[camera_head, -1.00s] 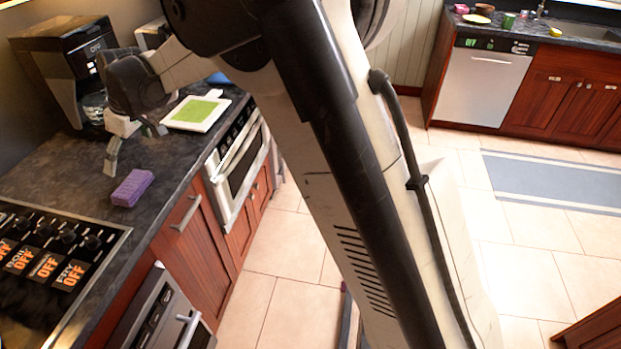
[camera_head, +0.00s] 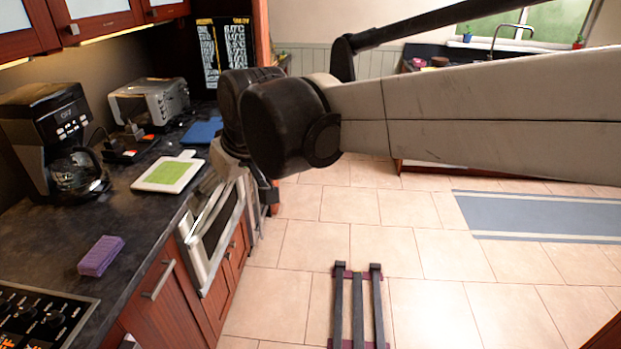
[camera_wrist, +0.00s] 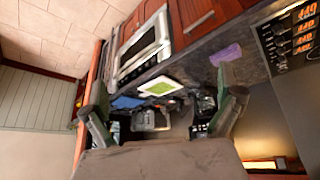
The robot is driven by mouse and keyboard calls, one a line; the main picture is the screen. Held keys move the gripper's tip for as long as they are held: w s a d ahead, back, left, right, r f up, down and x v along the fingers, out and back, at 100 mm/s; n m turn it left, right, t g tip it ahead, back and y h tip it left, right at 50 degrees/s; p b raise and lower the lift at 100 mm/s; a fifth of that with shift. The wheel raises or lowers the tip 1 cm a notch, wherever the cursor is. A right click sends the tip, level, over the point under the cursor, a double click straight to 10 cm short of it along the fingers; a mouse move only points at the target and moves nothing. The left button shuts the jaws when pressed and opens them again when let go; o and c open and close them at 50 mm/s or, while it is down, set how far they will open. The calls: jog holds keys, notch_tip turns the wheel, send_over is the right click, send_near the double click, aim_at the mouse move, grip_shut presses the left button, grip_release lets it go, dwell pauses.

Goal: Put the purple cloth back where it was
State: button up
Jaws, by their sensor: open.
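The purple cloth (camera_head: 101,255) is a folded block on the dark countertop (camera_head: 75,220), near its front edge and beside the stove controls. In the wrist view the cloth (camera_wrist: 226,54) shows beyond the tip of the right finger. My gripper (camera_wrist: 157,92) is open, with its fingers spread wide and nothing between them. In the head view my wrist hangs by the built-in microwave front, well apart from the cloth, and it largely hides the fingers.
The microwave drawer (camera_head: 212,232) appears shut under the counter. A white board with a green top (camera_head: 168,173), a coffee maker (camera_head: 50,135), a toaster (camera_head: 150,99) and a blue item (camera_head: 202,131) stand on the counter. The counter around the cloth is clear.

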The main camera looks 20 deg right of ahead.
jog(key=s+d+f+m+h, duration=0.1)
jog(key=s+d+f+m, duration=0.1)
jog(key=s+d, duration=0.3)
jog(key=s+d+f+m+t, duration=0.1)
jog(key=s+d+f, duration=0.3)
jog(key=s, duration=0.6)
jog(key=shift+s+d+m+h, duration=0.35)
jog(key=shift+d+m, duration=0.35)
jog(key=shift+d, duration=0.25)
notch_tip(320, 180, down, 2)
jog(key=shift+f+b, duration=0.2)
jog(key=shift+b, duration=1)
